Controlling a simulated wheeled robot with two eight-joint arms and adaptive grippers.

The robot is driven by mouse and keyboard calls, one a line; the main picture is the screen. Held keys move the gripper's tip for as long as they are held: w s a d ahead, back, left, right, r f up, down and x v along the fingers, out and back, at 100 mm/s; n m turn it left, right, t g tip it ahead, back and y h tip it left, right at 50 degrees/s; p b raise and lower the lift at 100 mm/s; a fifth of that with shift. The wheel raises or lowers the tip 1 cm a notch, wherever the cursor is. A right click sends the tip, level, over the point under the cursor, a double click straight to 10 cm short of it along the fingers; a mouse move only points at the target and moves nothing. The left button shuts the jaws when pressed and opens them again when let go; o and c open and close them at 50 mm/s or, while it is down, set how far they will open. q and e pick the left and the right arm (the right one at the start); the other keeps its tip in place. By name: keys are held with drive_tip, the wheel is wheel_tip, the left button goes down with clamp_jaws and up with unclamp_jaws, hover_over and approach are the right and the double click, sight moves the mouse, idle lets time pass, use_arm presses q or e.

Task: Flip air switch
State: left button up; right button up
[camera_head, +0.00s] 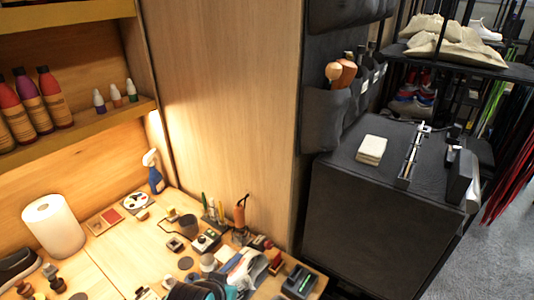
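I cannot tell for certain which item is the air switch. A small white box with dark and red controls (205,242) sits on the wooden workbench (115,262), near the bench's back right. A smaller pale box with a dark face (175,244) lies to its left. A dark box with a green-lit part (299,282) stands at the bench's front right corner. The lever positions are too small to read. Neither of my grippers shows in the head view.
A shelf with bottles (55,97) hangs above. A black cabinet (378,215) stands right, with stacked pale cloths (371,150) on top.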

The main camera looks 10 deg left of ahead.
use_arm(q)
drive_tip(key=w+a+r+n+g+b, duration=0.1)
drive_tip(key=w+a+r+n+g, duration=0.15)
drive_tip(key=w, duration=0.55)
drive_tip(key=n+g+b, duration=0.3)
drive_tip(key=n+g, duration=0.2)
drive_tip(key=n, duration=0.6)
hover_over(214, 235)
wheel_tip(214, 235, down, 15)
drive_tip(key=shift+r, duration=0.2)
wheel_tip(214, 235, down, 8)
drive_tip(key=b, duration=0.3)
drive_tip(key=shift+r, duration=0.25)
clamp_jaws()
